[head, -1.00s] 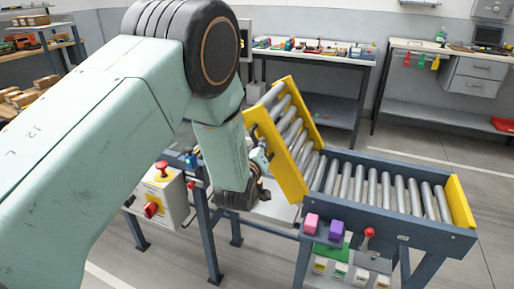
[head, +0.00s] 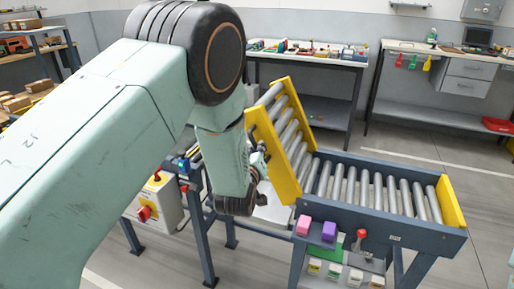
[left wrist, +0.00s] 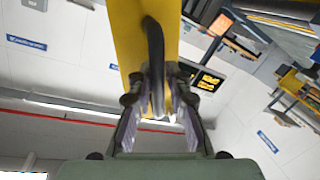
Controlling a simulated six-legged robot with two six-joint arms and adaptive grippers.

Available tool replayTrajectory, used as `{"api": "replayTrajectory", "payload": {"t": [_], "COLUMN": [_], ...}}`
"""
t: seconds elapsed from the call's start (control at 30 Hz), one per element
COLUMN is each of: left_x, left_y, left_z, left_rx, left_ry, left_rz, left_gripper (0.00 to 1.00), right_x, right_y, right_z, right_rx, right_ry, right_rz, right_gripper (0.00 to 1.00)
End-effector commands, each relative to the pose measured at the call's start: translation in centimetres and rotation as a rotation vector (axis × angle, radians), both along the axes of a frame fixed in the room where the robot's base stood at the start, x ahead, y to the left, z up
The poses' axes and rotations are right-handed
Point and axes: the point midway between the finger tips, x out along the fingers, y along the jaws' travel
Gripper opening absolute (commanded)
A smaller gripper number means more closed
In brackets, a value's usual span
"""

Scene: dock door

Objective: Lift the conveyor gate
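The conveyor gate (head: 281,148) is a hinged roller section with yellow side plates. It stands tilted up steeply at the left end of the fixed roller conveyor (head: 380,190). My left gripper (head: 258,160) is at the gate's left face in the head view, partly hidden behind my own arm. In the left wrist view, the gate's yellow plate (left wrist: 127,30) fills the top middle, with a black bar handle (left wrist: 155,50) on it. My right gripper is in neither view.
A control box (head: 157,205) with red knobs stands left of the gate. Workbenches (head: 310,58) line the back wall.

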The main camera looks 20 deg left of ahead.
Motion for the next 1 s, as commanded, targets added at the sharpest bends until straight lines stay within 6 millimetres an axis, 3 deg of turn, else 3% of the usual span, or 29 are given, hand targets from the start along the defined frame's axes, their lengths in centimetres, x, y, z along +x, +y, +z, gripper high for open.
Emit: {"api": "replayTrajectory", "payload": {"t": [0.2, 0.57, 1.0], "left_x": [0.1, -0.1, -5.7], "left_y": [-0.1, -0.1, -1.1], "left_z": [0.1, 0.4, 0.9], "left_rx": [0.0, -0.001, 0.003], "left_ry": [-0.003, -0.009, -0.005], "left_rz": [0.001, 0.001, -0.001], "left_gripper": [0.35, 0.35, 0.35], "right_x": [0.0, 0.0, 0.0], "right_y": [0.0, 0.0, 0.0], "right_z": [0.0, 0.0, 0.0], "right_rx": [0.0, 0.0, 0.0], "right_ry": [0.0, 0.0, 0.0], "right_rz": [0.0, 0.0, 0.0], "right_gripper": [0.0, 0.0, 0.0]}}
